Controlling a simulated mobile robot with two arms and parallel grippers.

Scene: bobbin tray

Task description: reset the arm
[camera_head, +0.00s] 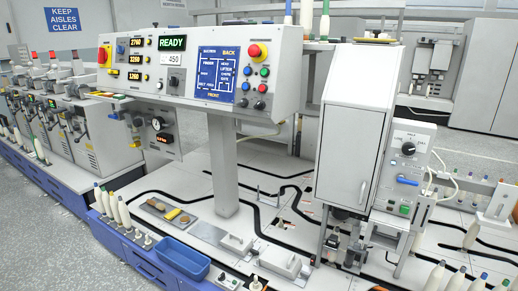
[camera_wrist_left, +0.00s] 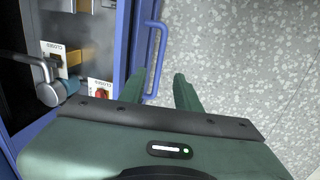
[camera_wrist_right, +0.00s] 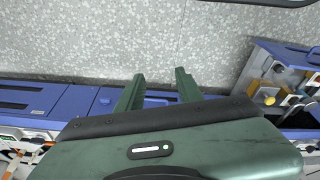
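My left gripper (camera_wrist_left: 161,96) shows in the left wrist view with its two dark green fingers apart and nothing between them. It hangs over the speckled floor beside a blue cabinet edge. My right gripper (camera_wrist_right: 159,90) shows in the right wrist view, its green fingers also apart and empty. It is near a blue cabinet edge, with floor beyond the fingertips. Neither gripper nor arm shows in the head view.
The left wrist view has a blue handle (camera_wrist_left: 155,60) and a metal lever (camera_wrist_left: 40,75) near the gripper. The head view shows a control panel (camera_head: 200,65), a grey cabinet (camera_head: 350,130), a blue tray (camera_head: 181,258) and several bobbins along the front. Open floor (camera_head: 40,235) lies at left.

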